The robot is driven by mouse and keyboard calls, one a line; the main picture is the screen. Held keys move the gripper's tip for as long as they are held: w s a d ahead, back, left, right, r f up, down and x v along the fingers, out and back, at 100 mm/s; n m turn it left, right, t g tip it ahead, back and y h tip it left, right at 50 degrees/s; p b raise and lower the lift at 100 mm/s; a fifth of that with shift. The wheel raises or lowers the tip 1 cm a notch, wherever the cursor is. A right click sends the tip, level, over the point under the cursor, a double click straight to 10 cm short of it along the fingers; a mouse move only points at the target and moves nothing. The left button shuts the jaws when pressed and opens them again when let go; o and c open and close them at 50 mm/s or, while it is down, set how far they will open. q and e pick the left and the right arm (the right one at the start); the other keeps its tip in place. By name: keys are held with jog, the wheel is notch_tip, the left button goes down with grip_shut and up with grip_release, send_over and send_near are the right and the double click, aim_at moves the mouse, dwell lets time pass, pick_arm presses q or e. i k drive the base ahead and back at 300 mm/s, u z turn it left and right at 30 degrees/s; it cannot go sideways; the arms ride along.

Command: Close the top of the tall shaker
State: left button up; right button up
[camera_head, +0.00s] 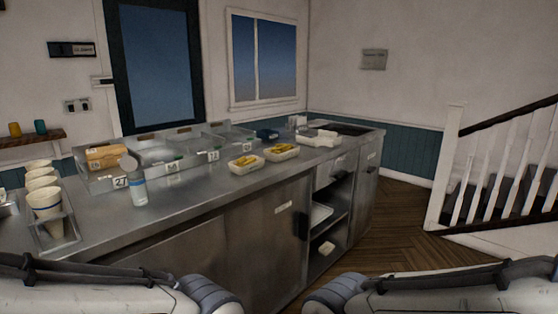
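The tall shaker (138,190) stands upright on the steel counter at the left, near its front edge. Its body is pale with a bluish band. A round grey top (129,164) stands tilted up at its upper left, so the shaker looks open. Parts of my two arms show along the bottom edge of the view, well short of the shaker. Neither gripper's fingers can be seen.
A rack of paper cups (47,200) stands left of the shaker. Steel bins (170,160) line the counter behind it. Two white trays of yellow food (246,163) (281,152) sit to the right. The counter (190,200) in front and right of the shaker is clear.

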aim_at(127, 163)
jog(key=k, duration=1.25)
jog(key=u, duration=0.9)
jog(key=i, duration=1.55)
jog(key=z, duration=0.4)
